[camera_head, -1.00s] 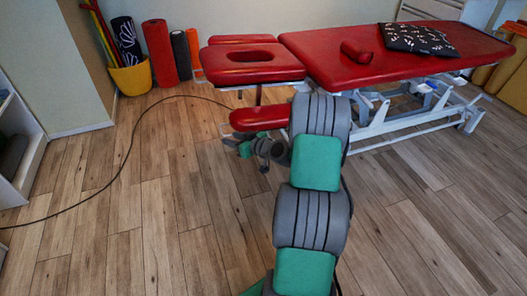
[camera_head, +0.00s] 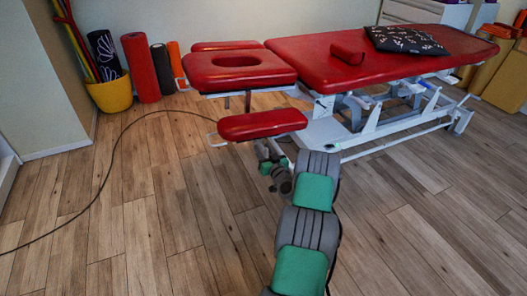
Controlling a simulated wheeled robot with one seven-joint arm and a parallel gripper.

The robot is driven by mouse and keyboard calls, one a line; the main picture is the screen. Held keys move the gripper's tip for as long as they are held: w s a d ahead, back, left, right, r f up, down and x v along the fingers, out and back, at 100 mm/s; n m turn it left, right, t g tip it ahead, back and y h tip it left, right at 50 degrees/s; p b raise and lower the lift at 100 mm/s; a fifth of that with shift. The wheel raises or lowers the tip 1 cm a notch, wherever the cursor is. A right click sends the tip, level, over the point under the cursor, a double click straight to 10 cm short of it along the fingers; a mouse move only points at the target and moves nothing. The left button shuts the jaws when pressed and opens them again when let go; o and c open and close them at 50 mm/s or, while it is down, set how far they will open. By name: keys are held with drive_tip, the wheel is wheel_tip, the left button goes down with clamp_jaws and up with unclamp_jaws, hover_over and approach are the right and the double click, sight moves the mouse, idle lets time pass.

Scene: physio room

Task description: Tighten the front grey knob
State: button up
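The treatment table has a red padded top (camera_head: 345,58) on a white metal frame (camera_head: 320,132). Its headrest (camera_head: 239,68) has an oval face hole. A red armrest pad (camera_head: 262,124) sits lower, in front of the headrest. I cannot make out the front grey knob; the area under the headrest and armrest is partly covered by the pads and my arm. My arm reaches up from the bottom of the picture, and its end, with my gripper (camera_head: 264,152), is just below the armrest pad. The fingers are too small and covered to tell whether they are open or hold anything.
A thin white metal loop (camera_head: 214,141) juts out left of the armrest. A black cable (camera_head: 118,146) runs across the wooden floor. A yellow bucket (camera_head: 111,95) and upright rolls (camera_head: 141,68) stand at the back left. A dark patterned cushion (camera_head: 405,40) and small red bolster (camera_head: 347,53) lie on the table.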

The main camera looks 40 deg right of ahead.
clamp_jaws()
idle(0.3)
idle(0.3)
